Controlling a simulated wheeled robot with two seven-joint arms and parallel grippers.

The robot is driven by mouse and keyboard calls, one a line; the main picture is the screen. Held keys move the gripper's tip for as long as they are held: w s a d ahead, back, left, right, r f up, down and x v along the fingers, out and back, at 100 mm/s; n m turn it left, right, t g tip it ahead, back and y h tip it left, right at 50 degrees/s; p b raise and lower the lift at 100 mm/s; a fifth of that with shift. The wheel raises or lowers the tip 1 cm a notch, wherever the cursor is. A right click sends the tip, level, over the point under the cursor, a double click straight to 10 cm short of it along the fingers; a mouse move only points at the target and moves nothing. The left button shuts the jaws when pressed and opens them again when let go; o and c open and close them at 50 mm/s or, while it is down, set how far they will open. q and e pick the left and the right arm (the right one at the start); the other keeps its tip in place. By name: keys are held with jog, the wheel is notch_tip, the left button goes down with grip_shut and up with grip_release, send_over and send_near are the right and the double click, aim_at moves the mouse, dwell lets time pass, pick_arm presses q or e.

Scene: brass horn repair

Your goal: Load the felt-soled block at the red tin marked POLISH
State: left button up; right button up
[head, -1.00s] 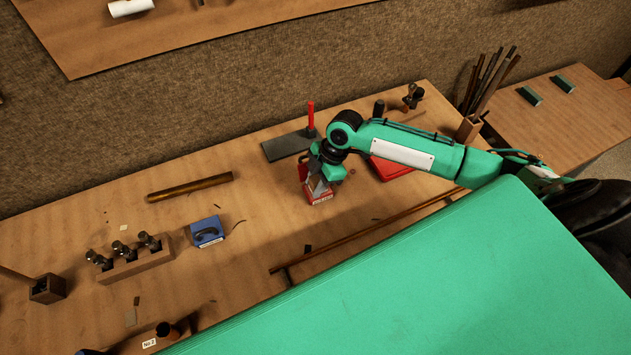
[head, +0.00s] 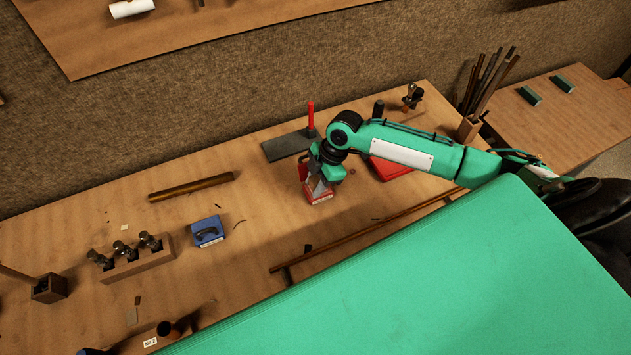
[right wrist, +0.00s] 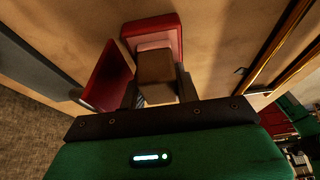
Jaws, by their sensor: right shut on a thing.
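The red tin (head: 319,198) with a pale label on its front stands on the bench under my right gripper (head: 321,181). In the right wrist view the tin (right wrist: 174,24) is open, with a pinkish inside, and its red lid (right wrist: 108,76) stands raised at the left. My right gripper (right wrist: 157,88) is shut on a brown block (right wrist: 156,72), which is over or in the tin's opening. The felt sole is hidden, and I cannot tell whether it touches the polish. My left gripper is not in view.
A grey plate (head: 283,147) and an upright red handle (head: 310,115) are behind the tin. A red object (head: 388,170) is partly behind my arm. A long rod (head: 365,231) lies in front.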

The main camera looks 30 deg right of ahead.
jog(key=shift+s, duration=0.1)
dwell(0.5)
notch_tip(320, 180, up, 7)
jog(key=p, duration=0.6)
jog(key=shift+p, duration=0.3)
dwell(0.5)
jog(key=shift+s+a+r+m, duration=0.15)
jog(key=shift+a+r+m, duration=0.15)
jog(key=shift+r+m, duration=0.15)
notch_tip(320, 180, up, 6)
jog(key=s+a+m+t+b, duration=0.1)
jog(key=s+a+m+t, duration=0.15)
jog(key=m, duration=0.45)
notch_tip(320, 180, up, 8)
jog(key=m+t+h, duration=0.2)
jog(key=m+h, duration=0.2)
jog(key=m, duration=0.6)
send_over(314, 182)
jog(key=s+a, duration=0.2)
jog(key=s, duration=0.2)
jog(key=shift+s+d+r+n+g+b, duration=0.15)
jog(key=shift+d+r+n+g+b, duration=0.1)
jog(key=shift+b, duration=0.15)
